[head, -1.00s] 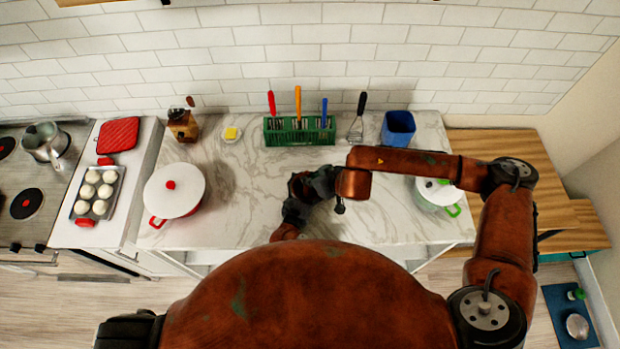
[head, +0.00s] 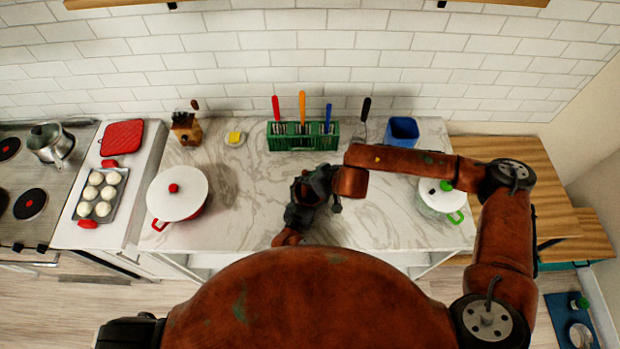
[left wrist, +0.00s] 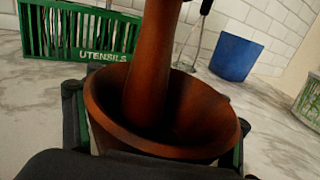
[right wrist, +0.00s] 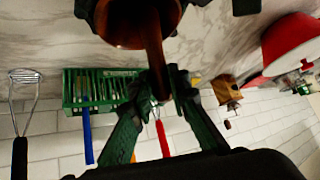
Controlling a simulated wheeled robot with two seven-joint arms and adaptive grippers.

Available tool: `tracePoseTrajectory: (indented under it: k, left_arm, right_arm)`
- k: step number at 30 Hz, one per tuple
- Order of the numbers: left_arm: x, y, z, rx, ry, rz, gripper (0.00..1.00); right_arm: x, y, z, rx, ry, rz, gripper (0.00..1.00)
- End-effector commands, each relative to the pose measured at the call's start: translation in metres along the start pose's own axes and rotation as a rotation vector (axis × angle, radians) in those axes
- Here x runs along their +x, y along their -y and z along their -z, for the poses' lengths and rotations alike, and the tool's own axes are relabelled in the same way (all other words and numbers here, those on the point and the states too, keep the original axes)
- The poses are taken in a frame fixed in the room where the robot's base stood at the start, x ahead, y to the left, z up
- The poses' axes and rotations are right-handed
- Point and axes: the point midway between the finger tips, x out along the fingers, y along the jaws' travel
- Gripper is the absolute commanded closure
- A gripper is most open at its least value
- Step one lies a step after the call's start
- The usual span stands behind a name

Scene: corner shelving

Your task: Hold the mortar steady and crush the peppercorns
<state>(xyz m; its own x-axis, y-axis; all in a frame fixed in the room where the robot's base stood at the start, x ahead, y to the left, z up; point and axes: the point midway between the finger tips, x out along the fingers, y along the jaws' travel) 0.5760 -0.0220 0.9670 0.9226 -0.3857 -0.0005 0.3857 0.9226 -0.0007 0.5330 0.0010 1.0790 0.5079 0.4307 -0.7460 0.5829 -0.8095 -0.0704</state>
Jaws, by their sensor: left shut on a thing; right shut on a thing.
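The brown wooden mortar (left wrist: 165,148) stands on the marble counter in the left wrist view, with my left gripper's fingers (left wrist: 155,125) shut around its two sides. The brown pestle (left wrist: 152,65) stands inside the bowl, slightly tilted. In the right wrist view my right gripper (right wrist: 160,90) is shut on the pestle (right wrist: 153,45), whose lower end reaches into the mortar (right wrist: 110,25). In the head view both grippers meet at the counter's middle, the right one (head: 325,182) largely covering the mortar. No peppercorns can be made out; the bowl's inside is dark.
A green utensil holder (head: 285,143) stands behind, with a blue cup (head: 402,130) to its right. A red-and-white pot (head: 178,195) is at left and a green-handled pot (head: 436,200) at right, near my right forearm. Counter between the left pot and my grippers is clear.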

Motion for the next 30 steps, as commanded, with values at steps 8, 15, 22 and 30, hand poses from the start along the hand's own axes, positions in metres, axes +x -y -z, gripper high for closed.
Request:
tracePoseTrajectory:
  k: [8, 15, 22, 30]
  left_arm:
    - [0.000, 0.000, -0.001, 0.000, 0.002, 0.000, 0.61]
    - [0.000, 0.000, -0.001, 0.000, 0.002, 0.000, 0.61]
    - [0.000, 0.000, -0.001, 0.000, 0.002, 0.000, 0.61]
    - [0.000, 0.000, -0.001, 0.000, 0.002, 0.000, 0.61]
  right_arm:
    - [0.000, 0.000, 0.000, 0.000, 0.000, 0.000, 1.00]
    - [0.005, 0.000, -0.005, 0.001, 0.001, 0.001, 1.00]
    - [0.011, -0.001, -0.011, 0.000, 0.001, 0.000, 1.00]
    - [0.015, -0.001, -0.014, 0.000, 0.000, 0.000, 1.00]
